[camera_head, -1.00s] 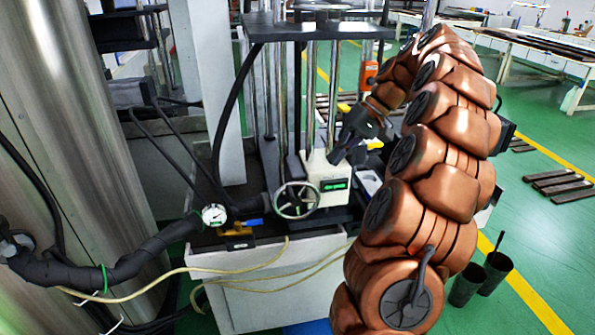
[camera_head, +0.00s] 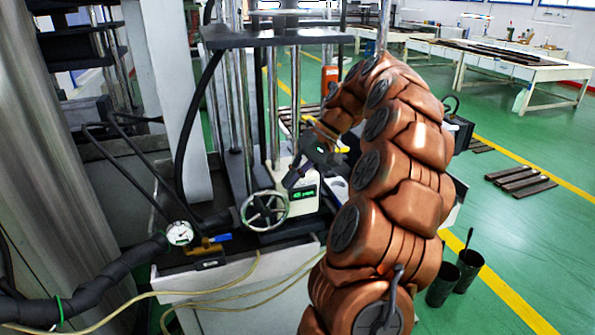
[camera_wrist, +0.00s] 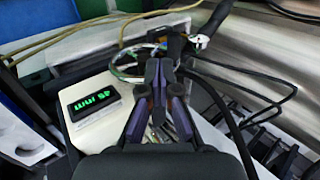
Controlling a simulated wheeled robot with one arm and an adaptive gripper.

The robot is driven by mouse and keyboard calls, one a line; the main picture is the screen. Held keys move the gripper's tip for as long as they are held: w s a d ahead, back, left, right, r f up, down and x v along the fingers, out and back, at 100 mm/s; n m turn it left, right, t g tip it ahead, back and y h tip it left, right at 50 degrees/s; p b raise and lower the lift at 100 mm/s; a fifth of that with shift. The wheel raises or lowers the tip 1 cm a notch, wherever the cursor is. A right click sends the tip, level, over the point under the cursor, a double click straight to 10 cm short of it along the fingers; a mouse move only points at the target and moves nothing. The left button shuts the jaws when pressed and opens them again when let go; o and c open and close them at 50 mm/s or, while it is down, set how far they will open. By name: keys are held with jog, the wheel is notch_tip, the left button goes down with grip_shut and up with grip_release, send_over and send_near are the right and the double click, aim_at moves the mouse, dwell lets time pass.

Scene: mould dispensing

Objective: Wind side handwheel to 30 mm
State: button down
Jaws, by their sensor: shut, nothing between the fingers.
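The side handwheel (camera_head: 265,211) is a silvery spoked wheel with a dark hub on the front of the press unit. Its rim shows in the wrist view (camera_wrist: 125,67), partly hidden behind my fingers. My gripper (camera_head: 288,183) is shut and empty, just above and right of the wheel. Its fingers (camera_wrist: 161,68) are together in the wrist view, overlapping the wheel; I cannot tell whether they touch it. The green digital display (camera_head: 304,194) sits on a white housing right of the wheel. In the wrist view the display (camera_wrist: 92,101) is upside down and seems to read 45 mm.
A pressure gauge (camera_head: 179,233) and a yellow valve with a blue handle (camera_head: 218,239) sit left of the wheel. Black hoses run beside them. Chrome columns and a dark upper plate (camera_head: 275,36) stand above. Dark cups (camera_head: 468,268) stand on the green floor at right.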

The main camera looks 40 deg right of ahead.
jog(key=a+r+p+x, duration=0.1)
jog(key=p+x, duration=0.1)
jog(key=x, duration=0.4)
jog(key=shift+w+a+f+p, duration=0.2)
jog(key=shift+w+f+p, duration=0.05)
jog(key=shift+f+p, duration=0.1)
dwell(0.5)
jog(key=shift+w+a+h+b, duration=0.1)
jog(key=shift+a+h+b, duration=0.1)
jog(key=shift+h+b, duration=0.2)
jog(key=shift+w+a+g, duration=0.1)
jog(key=shift+a+g, duration=0.1)
jog(key=shift+g, duration=0.1)
